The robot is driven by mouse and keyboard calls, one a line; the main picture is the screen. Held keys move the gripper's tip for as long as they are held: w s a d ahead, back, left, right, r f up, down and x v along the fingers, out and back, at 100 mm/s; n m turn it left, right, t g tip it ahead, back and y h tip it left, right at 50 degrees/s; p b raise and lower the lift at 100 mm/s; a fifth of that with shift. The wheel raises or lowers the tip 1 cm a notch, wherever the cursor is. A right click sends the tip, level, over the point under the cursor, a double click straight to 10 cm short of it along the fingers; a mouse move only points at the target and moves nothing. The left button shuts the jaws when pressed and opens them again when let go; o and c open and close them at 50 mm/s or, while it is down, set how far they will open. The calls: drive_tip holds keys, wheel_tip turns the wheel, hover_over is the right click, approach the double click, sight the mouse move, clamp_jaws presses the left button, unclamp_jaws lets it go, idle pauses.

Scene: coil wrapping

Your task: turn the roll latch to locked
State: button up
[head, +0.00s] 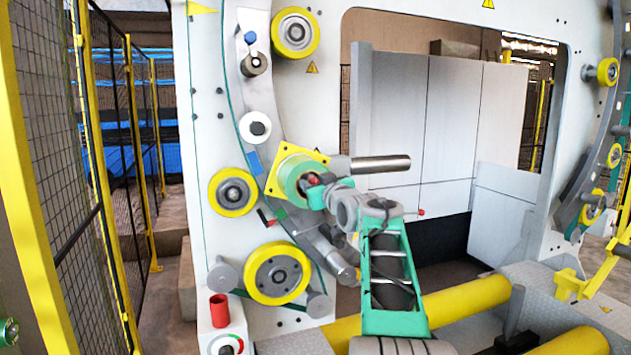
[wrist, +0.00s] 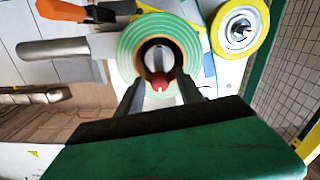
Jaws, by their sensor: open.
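The green wrap roll (head: 290,172) sits on a yellow square plate on the ring; its layered end face (wrist: 128,62) fills the upper middle of the wrist view. Within its core is a pale latch (wrist: 158,58) with a red tip (wrist: 160,82), pointing down in that view. The lock marking is not readable. My gripper (wrist: 160,88) is open, its two dark fingers on either side of the red tip. Contact cannot be told. In the head view my gripper (head: 322,190) is at the roll's front, partly hiding the core.
A grey bar (head: 380,164) sticks out right of the roll. Yellow rollers (head: 233,191) and (head: 278,272) lie left and below. An orange-and-black piece (wrist: 75,10) is near the wrist view's top. A red cup (head: 219,310) and a dial (head: 226,342) are lower left.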

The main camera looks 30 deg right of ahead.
clamp_jaws()
idle(0.3)
idle(0.5)
drive_tip(key=d+f+m+p, duration=0.1)
drive_tip(key=f+m, duration=0.1)
drive_tip(key=m, duration=1)
drive_tip(key=d+f+m+p, duration=0.1)
drive_tip(key=d+f+m, duration=0.1)
drive_tip(key=m, duration=1)
drive_tip(key=shift+s+f, duration=0.4)
drive_tip(key=shift+f, duration=0.45)
